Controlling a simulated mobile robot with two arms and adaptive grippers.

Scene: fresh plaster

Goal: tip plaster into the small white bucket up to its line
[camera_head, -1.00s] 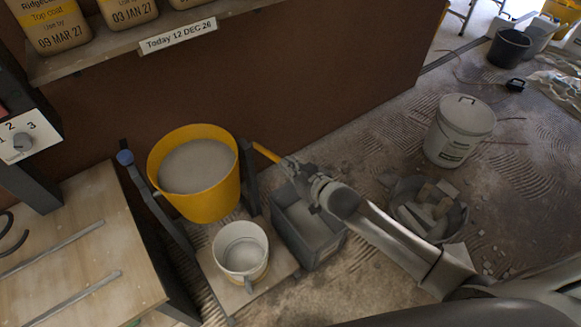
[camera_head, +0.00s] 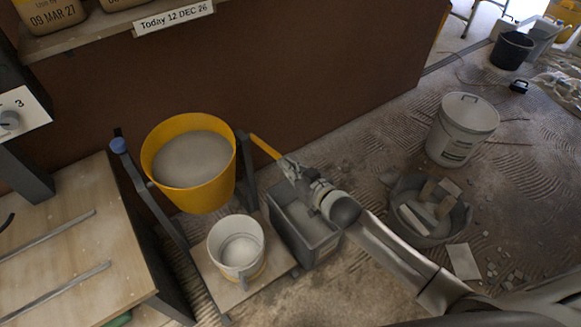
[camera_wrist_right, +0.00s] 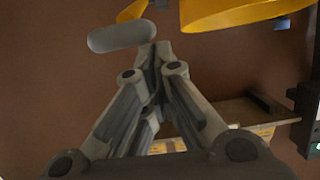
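A yellow bucket (camera_head: 195,193) of grey plaster (camera_head: 193,159) hangs in a dark tipping frame, close to upright; part of it shows in the right wrist view (camera_wrist_right: 225,14). A yellow lever (camera_head: 264,147) sticks out from the frame's right side. My right gripper (camera_head: 287,165) is at the lever's outer end. In the right wrist view its fingers (camera_wrist_right: 153,55) converge and look shut on it, by a grey rounded bar (camera_wrist_right: 120,37). The small white bucket (camera_head: 226,262) stands below and in front of the yellow one, pale inside; I cannot make out its line. My left gripper is not in view.
A grey trough (camera_head: 318,255) stands right of the small bucket, under my right arm. A rubble tub (camera_head: 459,222) and lidded white bucket (camera_head: 462,130) stand farther right. A wooden bench (camera_head: 75,245) is at left, and a shelf with bags (camera_head: 48,14) is above.

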